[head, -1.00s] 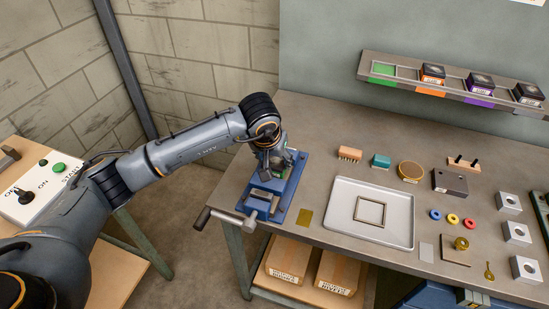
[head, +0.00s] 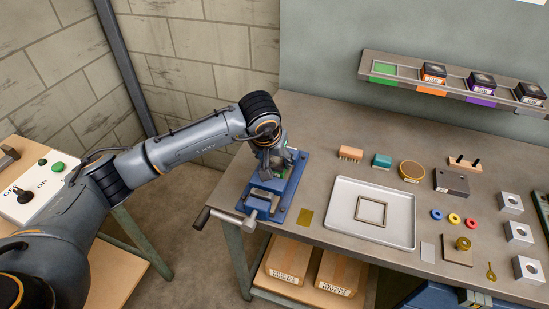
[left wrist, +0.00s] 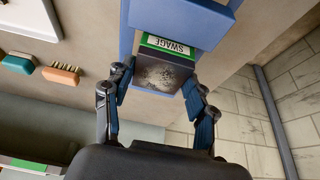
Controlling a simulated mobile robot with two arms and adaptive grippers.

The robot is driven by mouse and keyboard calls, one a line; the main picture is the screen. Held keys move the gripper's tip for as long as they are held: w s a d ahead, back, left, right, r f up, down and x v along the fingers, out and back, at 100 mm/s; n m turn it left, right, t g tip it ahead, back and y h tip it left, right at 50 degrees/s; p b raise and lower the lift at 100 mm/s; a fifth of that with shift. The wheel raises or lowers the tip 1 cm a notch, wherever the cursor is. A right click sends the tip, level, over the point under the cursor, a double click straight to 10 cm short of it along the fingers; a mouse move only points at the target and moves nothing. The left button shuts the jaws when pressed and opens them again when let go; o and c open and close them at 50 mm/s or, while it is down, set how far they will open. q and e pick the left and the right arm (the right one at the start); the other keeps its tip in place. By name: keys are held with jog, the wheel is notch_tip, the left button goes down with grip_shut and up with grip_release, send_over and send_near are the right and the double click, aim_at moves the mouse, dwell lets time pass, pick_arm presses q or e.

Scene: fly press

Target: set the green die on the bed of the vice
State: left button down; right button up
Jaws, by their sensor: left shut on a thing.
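The blue vice (head: 262,200) is fixed at the left front corner of the bench, with its handle toward the front. My left gripper (head: 274,163) is over the back part of the vice, pointing down. In the head view only a little green shows beside the fingers. My right gripper is out of view.
A wall shelf (head: 455,88) has an empty green-marked place and several black dies. A tray (head: 345,236) holding a square frame lies right of the vice. Brushes (head: 350,153), rings and metal blocks (head: 519,234) stand further right. A control box (head: 45,190) is at left.

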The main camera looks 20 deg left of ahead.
pick_arm(q)
jog(key=shift+w+r+b, duration=0.1)
jog(key=shift+b, duration=0.25)
dwell(0.5)
jog(key=shift+f+b, duration=0.5)
jog(key=shift+b, duration=0.55)
dwell(0.9)
jog(key=shift+b, duration=0.35)
dwell(0.8)
jog(key=shift+c, duration=2.3)
grip_release()
jog(key=shift+o, duration=0.5)
jog(key=shift+f, duration=0.2)
jog(key=v, duration=1.2)
